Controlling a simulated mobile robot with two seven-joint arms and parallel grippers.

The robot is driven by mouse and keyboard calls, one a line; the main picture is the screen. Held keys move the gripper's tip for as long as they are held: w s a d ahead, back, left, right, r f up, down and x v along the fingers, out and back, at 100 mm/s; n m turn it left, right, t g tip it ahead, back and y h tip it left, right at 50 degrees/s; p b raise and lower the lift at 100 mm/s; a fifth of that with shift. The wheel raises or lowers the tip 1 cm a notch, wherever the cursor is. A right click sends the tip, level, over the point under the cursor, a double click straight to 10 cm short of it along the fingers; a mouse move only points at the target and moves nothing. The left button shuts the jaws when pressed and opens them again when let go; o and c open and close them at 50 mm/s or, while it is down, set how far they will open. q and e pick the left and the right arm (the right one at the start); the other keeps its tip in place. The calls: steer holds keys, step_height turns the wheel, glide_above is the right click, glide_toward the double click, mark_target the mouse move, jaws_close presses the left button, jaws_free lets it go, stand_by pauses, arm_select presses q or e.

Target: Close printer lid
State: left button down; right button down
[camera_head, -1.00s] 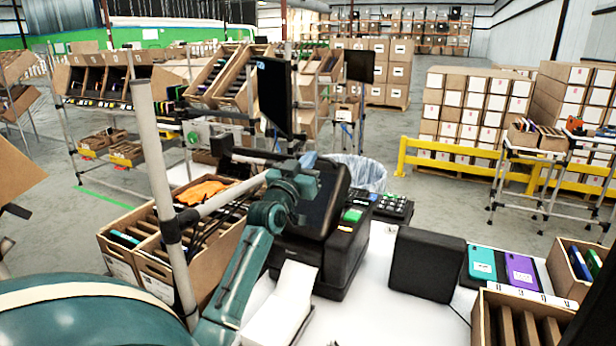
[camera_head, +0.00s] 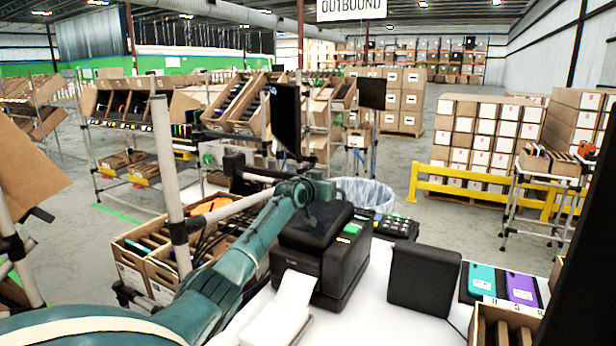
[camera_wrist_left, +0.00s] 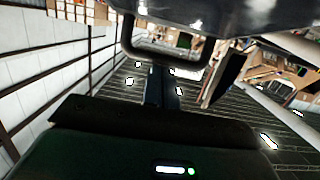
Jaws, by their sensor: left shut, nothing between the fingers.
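The black printer (camera_head: 318,268) stands on the white table, with a green-lit panel (camera_head: 352,229) at its right side. Its dark lid (camera_head: 312,222) lies low over the body; I cannot tell whether it is fully flush. My left arm reaches in from the left. Its gripper (camera_head: 326,190) is at the back top of the lid, shut and empty; contact is unclear because the dark parts merge. In the left wrist view the shut fingers (camera_wrist_left: 162,88) show dark against the hall. My right gripper is not in view.
White paper (camera_head: 292,292) lies before the printer. A black box-like panel (camera_head: 424,277) stands at the right, near teal and purple packs. Cartons (camera_head: 160,275), a grey post (camera_head: 168,180) and a black monitor (camera_head: 285,118) are at the left and behind. A lined bin (camera_head: 366,193) stands behind.

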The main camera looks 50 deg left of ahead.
arm_select(q)
steer(key=shift+w+a+f+g+h, duration=0.15)
steer(key=shift+w+f+g, duration=0.3)
steer(key=shift+f, duration=0.2)
steer(key=shift+w+a+f+g+h, duration=0.15)
steer(key=shift+w+f+g, duration=0.3)
steer(key=shift+f, duration=0.3)
